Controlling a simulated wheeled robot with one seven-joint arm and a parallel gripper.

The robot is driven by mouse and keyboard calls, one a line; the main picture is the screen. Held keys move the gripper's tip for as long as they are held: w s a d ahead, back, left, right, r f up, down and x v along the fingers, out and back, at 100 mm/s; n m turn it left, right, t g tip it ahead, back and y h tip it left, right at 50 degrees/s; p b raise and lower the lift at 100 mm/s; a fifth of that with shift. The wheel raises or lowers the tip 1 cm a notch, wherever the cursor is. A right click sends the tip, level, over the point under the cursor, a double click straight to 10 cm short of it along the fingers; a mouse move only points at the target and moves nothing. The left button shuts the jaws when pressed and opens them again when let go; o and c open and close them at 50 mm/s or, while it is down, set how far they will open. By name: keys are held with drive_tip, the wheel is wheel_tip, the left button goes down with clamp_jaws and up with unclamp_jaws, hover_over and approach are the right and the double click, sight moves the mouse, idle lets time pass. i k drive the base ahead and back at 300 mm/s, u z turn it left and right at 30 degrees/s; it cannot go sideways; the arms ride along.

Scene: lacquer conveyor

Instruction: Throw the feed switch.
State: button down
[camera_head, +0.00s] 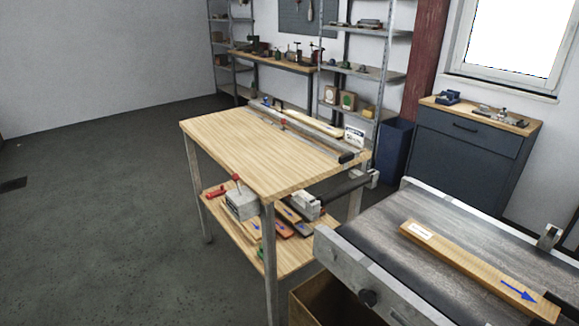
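A grey box with a red-knobbed lever (240,204), which looks like the feed switch, sits at the near corner of the wooden table, just below its top. Its lever stands up, tilted slightly left, with the red ball at its upper end. Any markings on the box are too small to read. My gripper is not in view.
The wooden table (240,150) has a long fence and strips along its far edge and a lower shelf with boards and tools. A conveyor (380,235) at right carries a board (465,262) with a blue arrow. An open box (325,300) stands below. Floor at left is clear.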

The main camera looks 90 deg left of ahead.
sight(236, 177)
drive_tip(key=u, duration=4.6)
drive_tip(key=i, duration=3.35)
drive_tip(key=z, duration=0.4)
